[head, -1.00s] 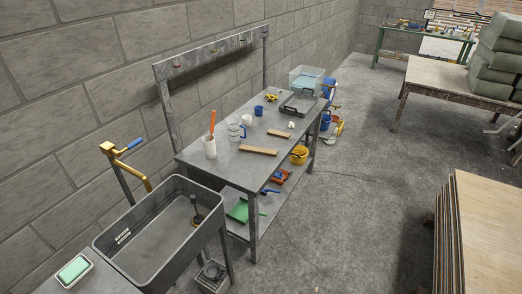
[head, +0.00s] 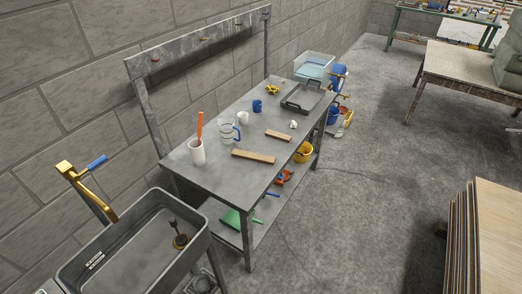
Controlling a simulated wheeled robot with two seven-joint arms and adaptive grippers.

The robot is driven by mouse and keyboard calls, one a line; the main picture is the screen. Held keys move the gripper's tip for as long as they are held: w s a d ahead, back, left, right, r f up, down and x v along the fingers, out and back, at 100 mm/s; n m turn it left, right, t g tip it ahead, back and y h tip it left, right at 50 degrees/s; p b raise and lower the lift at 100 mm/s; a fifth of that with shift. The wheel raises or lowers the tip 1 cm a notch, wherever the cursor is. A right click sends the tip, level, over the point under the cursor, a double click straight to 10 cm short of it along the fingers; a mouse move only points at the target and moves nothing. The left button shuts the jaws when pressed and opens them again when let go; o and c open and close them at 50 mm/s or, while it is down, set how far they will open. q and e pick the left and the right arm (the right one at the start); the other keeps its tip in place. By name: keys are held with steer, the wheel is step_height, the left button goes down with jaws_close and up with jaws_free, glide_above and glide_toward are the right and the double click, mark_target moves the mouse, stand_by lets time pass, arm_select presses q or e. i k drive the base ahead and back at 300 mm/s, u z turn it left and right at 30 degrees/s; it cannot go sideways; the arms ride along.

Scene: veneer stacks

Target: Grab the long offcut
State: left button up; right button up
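Two wooden offcuts lie flat on the grey metal bench (head: 205,176). The long offcut (head: 253,156) is near the bench's front right edge. A shorter offcut (head: 279,136) lies behind it and to the right, apart from it. Neither of my grippers shows in the head view.
A white holder (head: 197,152) with an orange item, a glass jug (head: 228,132), mugs (head: 257,106) and a dark tray (head: 303,97) stand on the bench. A grey sink (head: 130,245) is at its near end. Veneer sheets (head: 490,235) stand at right; floor between is clear.

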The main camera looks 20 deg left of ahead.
mark_target(265, 159)
steer(key=u, duration=0.45)
steer(key=i, duration=0.95)
steer(key=u, duration=0.6)
